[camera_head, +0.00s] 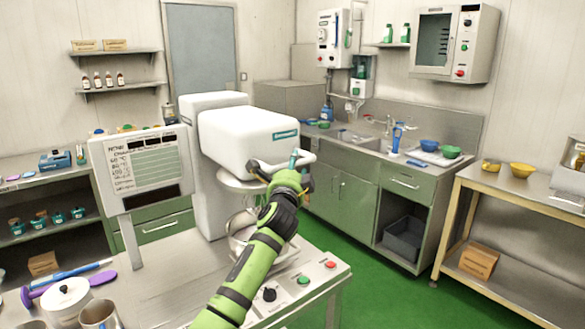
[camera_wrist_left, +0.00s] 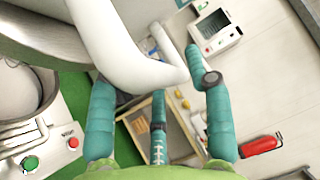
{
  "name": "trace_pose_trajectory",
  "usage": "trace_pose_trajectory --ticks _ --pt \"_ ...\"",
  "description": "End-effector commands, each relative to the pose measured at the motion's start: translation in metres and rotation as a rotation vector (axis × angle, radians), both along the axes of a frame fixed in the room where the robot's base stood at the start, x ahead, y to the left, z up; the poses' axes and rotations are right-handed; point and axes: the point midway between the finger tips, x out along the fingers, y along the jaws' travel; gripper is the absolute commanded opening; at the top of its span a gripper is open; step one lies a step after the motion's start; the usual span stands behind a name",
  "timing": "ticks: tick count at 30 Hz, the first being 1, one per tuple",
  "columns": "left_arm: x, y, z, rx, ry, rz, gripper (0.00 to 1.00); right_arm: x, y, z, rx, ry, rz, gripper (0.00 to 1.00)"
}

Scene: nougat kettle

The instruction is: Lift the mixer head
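The white mixer head (camera_head: 245,138) sits level on the mixer's column, above the steel bowl (camera_head: 240,235). A pale bar handle (camera_head: 310,157) sticks out from its front. My left gripper (camera_head: 292,168) is at this handle, its arm reaching up from below. In the left wrist view, the teal fingers of my left gripper (camera_wrist_left: 158,85) stand wide apart. The white handle (camera_wrist_left: 135,62) crosses the picture between and past the fingertips, close to the right finger. The fingers do not look closed around it; I cannot tell whether they touch it. My right gripper is not in view.
A sign panel (camera_head: 142,165) stands left of the mixer. Red and green buttons and a black knob are on the front panel (camera_head: 315,283). A white lidded pot (camera_head: 67,298) is at the lower left. Green floor (camera_head: 345,245) lies clear to the right, before the sink cabinets.

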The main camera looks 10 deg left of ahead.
Motion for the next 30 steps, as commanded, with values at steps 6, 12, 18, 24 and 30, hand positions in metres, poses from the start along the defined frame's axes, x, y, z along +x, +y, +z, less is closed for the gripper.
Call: trace_pose_trajectory --ticks 6,12,18,24,30 --pt "0.0 0.0 0.001 0.002 -0.001 0.001 0.51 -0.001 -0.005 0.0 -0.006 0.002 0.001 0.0" --pt "-0.01 0.0 -0.001 0.004 -0.002 0.002 0.51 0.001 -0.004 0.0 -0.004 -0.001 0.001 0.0" --pt "-0.036 -0.004 -0.005 0.003 -0.001 0.0 0.51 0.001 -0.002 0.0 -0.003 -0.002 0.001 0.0" --pt "-0.07 -0.008 -0.01 0.002 -0.001 0.0 0.51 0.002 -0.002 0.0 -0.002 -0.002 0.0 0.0" --pt "-0.1 -0.011 -0.013 0.002 -0.001 -0.001 0.51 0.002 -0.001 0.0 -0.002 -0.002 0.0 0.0"
